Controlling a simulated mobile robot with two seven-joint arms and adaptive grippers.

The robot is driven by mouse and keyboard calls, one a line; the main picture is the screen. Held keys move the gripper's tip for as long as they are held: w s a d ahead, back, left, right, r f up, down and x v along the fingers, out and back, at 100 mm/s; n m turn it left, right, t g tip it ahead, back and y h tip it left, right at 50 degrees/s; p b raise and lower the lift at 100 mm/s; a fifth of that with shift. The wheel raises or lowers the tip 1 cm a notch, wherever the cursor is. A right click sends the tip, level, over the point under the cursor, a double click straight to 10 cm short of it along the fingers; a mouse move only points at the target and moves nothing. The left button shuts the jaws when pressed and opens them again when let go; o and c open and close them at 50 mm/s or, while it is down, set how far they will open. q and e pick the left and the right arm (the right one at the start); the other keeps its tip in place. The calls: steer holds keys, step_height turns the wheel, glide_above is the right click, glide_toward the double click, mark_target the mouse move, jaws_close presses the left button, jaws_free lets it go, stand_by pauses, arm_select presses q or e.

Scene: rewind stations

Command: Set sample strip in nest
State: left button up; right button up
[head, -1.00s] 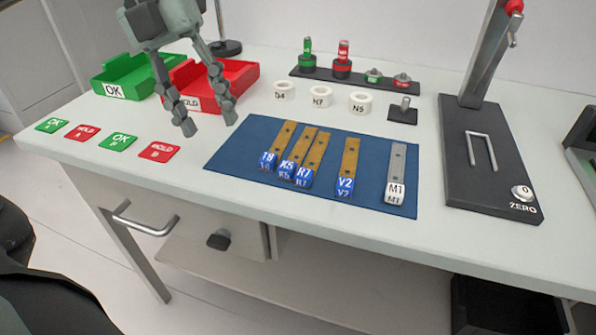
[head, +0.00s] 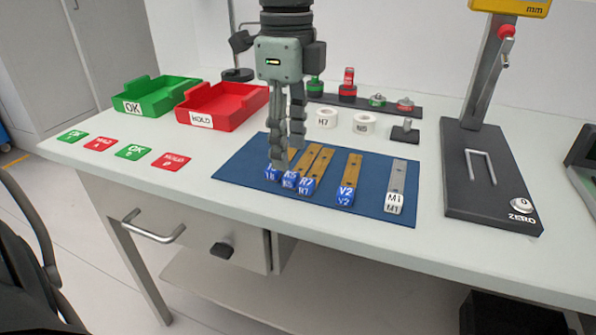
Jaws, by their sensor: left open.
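Brass strips with blue end tags lie on a blue mat (head: 236,173). The R7 strip (head: 318,163) and V2 strip (head: 350,172) show clearly. The K5 strip (head: 290,181) and the leftmost strip (head: 271,173) are partly hidden behind my left gripper. A grey strip with a white M1 tag (head: 396,180) lies at the mat's right. My left gripper (head: 286,153) is open, pointing down over the leftmost strips; whether it touches one I cannot tell. A pale U-shaped outline (head: 483,157) is on the dark gauge base (head: 460,195). My right gripper is out of view.
A green OK tray (head: 158,92) and red HOLD tray (head: 232,108) stand at back left, with several flat labels in front. White rings (head: 364,123) and a dark rack (head: 432,112) sit behind the mat. The gauge post (head: 487,75) rises at right.

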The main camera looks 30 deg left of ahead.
mark_target(291, 175)
arm_select(q)
steer(key=shift+d+f, duration=0.2)
steer(key=shift+f, duration=2.15)
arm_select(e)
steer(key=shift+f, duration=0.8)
arm_select(q)
jaws_close()
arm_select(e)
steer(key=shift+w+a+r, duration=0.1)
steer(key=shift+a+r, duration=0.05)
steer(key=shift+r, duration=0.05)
arm_select(q)
steer(key=shift+r, duration=0.1)
step_height(291, 175, up, 18)
steer(key=shift+p, duration=0.35)
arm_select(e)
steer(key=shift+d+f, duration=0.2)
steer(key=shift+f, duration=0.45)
arm_select(q)
steer(key=shift+s, duration=0.1)
